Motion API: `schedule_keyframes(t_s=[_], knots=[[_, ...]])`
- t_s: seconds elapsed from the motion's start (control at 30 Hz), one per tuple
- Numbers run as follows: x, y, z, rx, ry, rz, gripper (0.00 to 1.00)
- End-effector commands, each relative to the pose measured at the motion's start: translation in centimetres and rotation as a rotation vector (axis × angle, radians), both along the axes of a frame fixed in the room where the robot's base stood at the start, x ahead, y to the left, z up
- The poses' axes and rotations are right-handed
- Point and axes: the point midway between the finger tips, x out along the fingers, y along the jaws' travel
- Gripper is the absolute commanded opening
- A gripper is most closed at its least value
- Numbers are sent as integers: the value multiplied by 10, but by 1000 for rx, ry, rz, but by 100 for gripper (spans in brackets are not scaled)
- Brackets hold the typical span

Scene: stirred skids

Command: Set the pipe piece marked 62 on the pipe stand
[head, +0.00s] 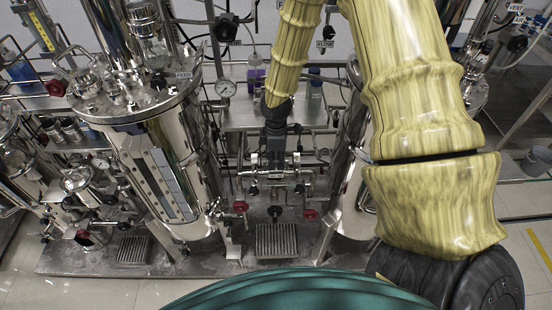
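My gripper (275,135) is a dark shape at the lower end of my yellow arm, in the upper middle of the head view. It is seen from above and blends with the metal pipework behind it. I cannot tell whether its fingers are open or shut, or whether they hold anything. I cannot make out a pipe piece marked 62. I cannot pick out the pipe stand among the fittings either.
A large steel vessel (160,150) stands to the left of my gripper. A shelf (240,116) with small bottles and a pressure gauge (225,88) is behind. Red valve handles (240,206) and a floor grate (276,241) are below. Open floor (525,205) shows at right.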

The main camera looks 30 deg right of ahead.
Motion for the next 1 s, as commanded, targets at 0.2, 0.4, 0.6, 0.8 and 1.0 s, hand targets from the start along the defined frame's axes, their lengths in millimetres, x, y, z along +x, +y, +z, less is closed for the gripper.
schedule_keyframes(t_s=[0.2, 0.4, 0.6, 0.8, 1.0], knots=[[0, 0, 0, 0, 0, 0, 0], [0, 0, 1, 0, 0, 0, 0], [0, 0, 4, 0, 0, 0, 0], [0, 0, 8, 0, 0, 0, 0], [0, 0, 12, 0, 0, 0, 0]])
